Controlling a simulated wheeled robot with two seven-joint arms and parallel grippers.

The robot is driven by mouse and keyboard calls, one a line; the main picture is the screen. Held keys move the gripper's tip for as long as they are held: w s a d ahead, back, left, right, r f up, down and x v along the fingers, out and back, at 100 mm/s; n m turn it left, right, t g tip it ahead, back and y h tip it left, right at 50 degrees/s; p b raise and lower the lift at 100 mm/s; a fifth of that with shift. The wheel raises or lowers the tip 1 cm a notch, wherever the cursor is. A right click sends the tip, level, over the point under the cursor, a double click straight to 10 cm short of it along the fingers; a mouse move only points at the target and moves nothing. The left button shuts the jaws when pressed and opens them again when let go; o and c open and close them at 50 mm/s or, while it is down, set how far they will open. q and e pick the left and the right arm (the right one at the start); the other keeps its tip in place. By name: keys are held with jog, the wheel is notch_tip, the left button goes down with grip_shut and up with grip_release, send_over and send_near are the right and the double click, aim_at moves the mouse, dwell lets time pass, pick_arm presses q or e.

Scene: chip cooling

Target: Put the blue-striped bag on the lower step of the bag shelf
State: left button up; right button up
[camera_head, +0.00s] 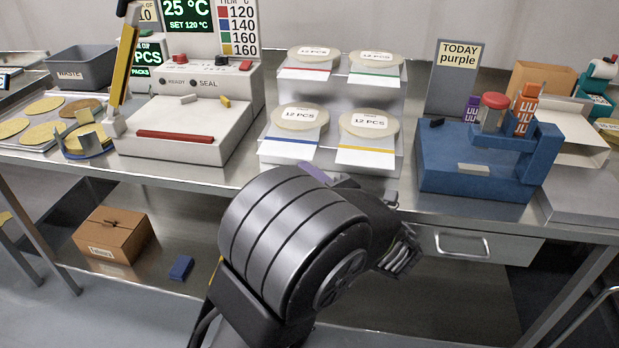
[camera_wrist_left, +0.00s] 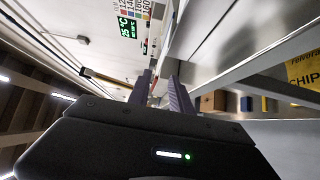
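The blue-striped bag (camera_head: 299,119), a clear pouch with a round "12 PCS" label, lies on the left of the lower step of the bag shelf (camera_head: 336,90). The yellow-striped bag (camera_head: 368,128) lies to its right on that step. The red-striped bag (camera_head: 313,57) and green-striped bag (camera_head: 375,62) lie on the upper step. My left gripper is mostly hidden behind its wrist in the head view; a purplish finger shows just below the shelf front. In the left wrist view my left gripper (camera_wrist_left: 160,78) has its fingers apart, with nothing seen between them. My right gripper is not in view.
A bag sealer (camera_head: 185,135) with a raised yellow-black lever stands left of the shelf. A blue stamping device (camera_head: 470,165) and a "TODAY purple" sign (camera_head: 455,75) stand right. A cardboard box (camera_head: 115,238) and a blue block (camera_head: 181,268) lie on the undershelf.

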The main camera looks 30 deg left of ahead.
pick_arm(q)
jog(key=s+d+f+n+g+h, duration=0.1)
jog(key=s+f+n+g+h, duration=0.35)
jog(key=f, duration=0.85)
jog(key=s+f+n+g+h, duration=0.25)
jog(key=s+f+n, duration=0.35)
jog(key=f, duration=0.8)
jog(key=s+d+f+n+g+h, duration=0.3)
jog(key=s+d+f+n+h, duration=0.3)
jog(key=s+d+f+n, duration=0.4)
jog(key=s+d+f+n+t+h, duration=0.1)
jog(key=d+f+n+h, duration=0.2)
jog(key=d+n, duration=0.4)
jog(key=s+d+f+n+t+h, duration=0.2)
jog(key=d+f+n+h, duration=0.2)
jog(key=n, duration=1.1)
jog(key=d, duration=0.2)
jog(key=shift+s+d+h, duration=0.15)
jog(key=shift+d+h, duration=0.15)
jog(key=shift+d, duration=0.1)
